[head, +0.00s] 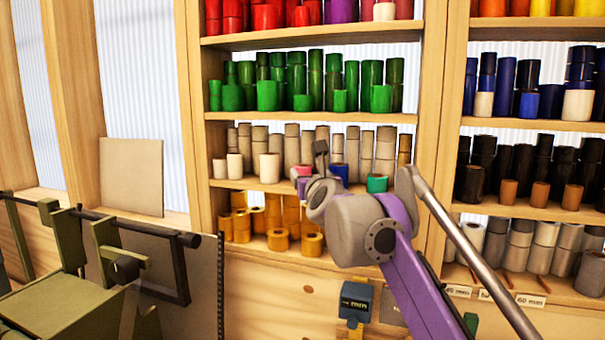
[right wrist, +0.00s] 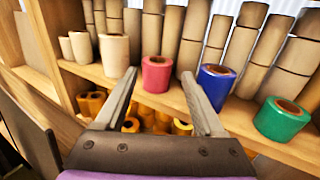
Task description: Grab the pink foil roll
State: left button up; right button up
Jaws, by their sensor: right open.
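The pink foil roll (right wrist: 157,74) stands upright on the shelf of beige rolls, near its front edge. In the right wrist view it sits between the lines of my two fingers, just past their tips. In the head view only part of the pink roll (head: 302,171) shows behind my right gripper (head: 311,168). My right gripper (right wrist: 159,80) is open and empty, facing the shelf. I cannot tell exactly how far the tips are from the roll. My left gripper is not in view.
A blue roll (right wrist: 216,86) stands close by the right finger, and a green roll (right wrist: 281,119) further right. Tall beige rolls (right wrist: 191,38) stand behind. Olive-green machinery (head: 70,240) stands at the left.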

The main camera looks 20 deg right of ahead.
aim_at(304, 172)
jog(key=w, duration=0.3)
jog(key=shift+w+d+f, duration=0.1)
jog(key=shift+w+f, duration=0.1)
jog(key=shift+w, duration=0.05)
jog(key=shift+w+d+f+p, duration=0.15)
jog(key=shift+w+p, duration=0.2)
jog(key=shift+w, duration=1.85)
jog(key=shift+s, duration=0.1)
jog(key=shift+s, duration=0.1)
jog(key=shift+c, duration=1.2)
grip_shut()
